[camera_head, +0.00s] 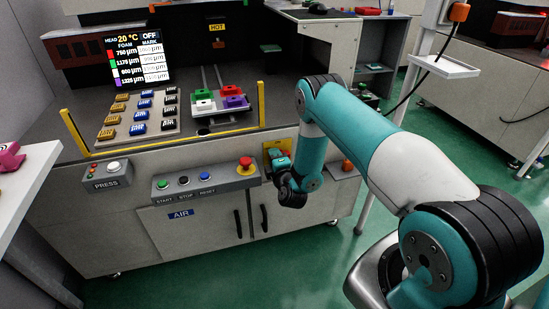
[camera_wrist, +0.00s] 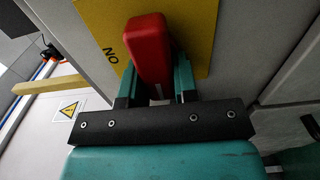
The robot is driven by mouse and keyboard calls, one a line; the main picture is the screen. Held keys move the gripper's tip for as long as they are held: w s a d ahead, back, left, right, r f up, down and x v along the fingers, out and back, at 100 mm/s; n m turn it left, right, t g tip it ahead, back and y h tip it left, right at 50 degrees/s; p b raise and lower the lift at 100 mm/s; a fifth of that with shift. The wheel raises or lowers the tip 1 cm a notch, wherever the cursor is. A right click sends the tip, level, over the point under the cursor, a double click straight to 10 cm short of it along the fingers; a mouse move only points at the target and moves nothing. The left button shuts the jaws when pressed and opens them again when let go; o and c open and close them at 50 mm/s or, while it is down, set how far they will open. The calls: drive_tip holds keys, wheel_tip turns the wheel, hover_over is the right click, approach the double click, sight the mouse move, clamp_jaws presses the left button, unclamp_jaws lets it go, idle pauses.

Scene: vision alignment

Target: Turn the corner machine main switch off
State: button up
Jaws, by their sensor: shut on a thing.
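The main switch has a red handle (camera_wrist: 148,42) on a yellow plate (camera_wrist: 205,35), close up in the wrist view. Black letters that look like an upside-down "ON" are on the plate left of the handle. My gripper (camera_wrist: 156,80) has one teal finger on each side of the handle and is shut on it. In the head view, the yellow plate (camera_head: 270,153) is on the front of the corner machine (camera_head: 150,228), right of the red emergency button. The end of my arm is in front of it and hides the handle there.
A yellow rail (camera_head: 180,141) edges the worktop above. Cabinet handles (camera_head: 264,218) stick out below. Green floor lies in front.

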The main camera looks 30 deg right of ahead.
drive_tip(key=shift+s+f, duration=0.1)
drive_tip(key=o, duration=0.9)
